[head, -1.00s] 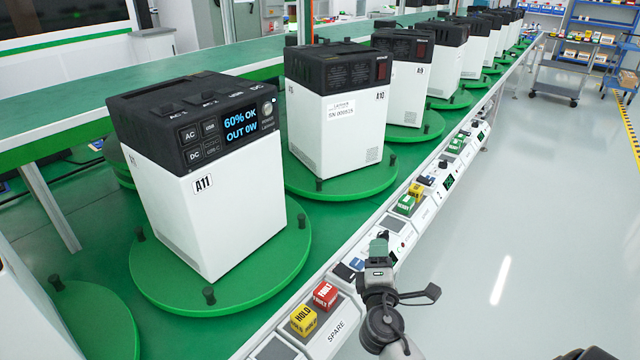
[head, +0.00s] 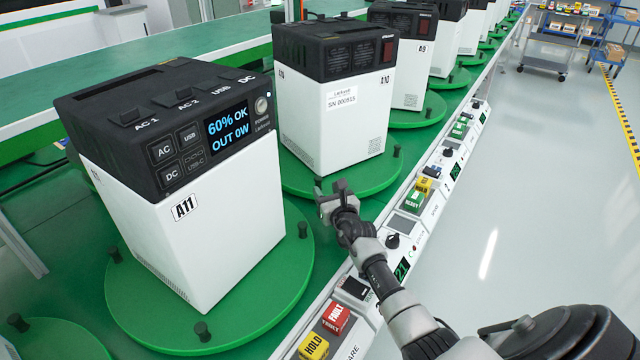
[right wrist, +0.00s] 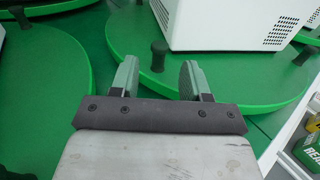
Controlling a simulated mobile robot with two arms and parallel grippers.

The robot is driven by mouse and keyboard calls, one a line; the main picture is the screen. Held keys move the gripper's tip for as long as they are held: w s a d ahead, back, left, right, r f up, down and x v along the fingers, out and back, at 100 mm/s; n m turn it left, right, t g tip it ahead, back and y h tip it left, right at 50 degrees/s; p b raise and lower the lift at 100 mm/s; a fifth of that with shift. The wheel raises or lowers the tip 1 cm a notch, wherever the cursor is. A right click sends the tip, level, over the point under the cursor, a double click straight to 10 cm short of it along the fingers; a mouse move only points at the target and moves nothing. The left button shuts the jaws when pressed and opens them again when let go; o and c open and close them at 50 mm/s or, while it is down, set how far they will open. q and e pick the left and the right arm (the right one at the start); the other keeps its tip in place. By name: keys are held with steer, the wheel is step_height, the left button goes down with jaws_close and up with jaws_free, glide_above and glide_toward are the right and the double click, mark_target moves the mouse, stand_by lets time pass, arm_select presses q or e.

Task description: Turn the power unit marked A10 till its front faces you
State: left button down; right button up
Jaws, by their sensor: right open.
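The power unit marked A10 (head: 335,120) is a white box with a black top, upright on a green turntable (head: 352,183). A face with a serial-number label and a vented face marked A10 are visible; no screen shows on them. My right gripper (head: 328,190) is open at the turntable's near edge. In the right wrist view, a dark peg (right wrist: 158,52) on the green disc stands ahead, in line with the gap between my fingers (right wrist: 158,80). The white base of a unit (right wrist: 230,22) is beyond it. I cannot tell whether the fingers touch the peg. My left gripper is not in view.
Unit A11 (head: 190,225), its lit screen toward me, stands on its own turntable (head: 265,305) at left. A console rail with buttons, including red FAULT (head: 336,318) and yellow HOLD (head: 314,346) blocks, runs along the near side. Unit A9 (head: 408,70) stands behind. The floor at right is open.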

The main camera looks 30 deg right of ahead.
mark_target(319, 181)
steer(key=w, duration=0.4)
steer(key=shift+d+b, duration=0.35)
steer(key=shift+b, duration=0.05)
steer(key=shift+w+d, duration=0.1)
steer(key=shift+w, duration=0.2)
steer(key=shift+c, duration=1.2)
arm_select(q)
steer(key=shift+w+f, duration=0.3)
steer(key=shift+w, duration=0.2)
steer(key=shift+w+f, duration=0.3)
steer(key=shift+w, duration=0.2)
arm_select(e)
jaws_close()
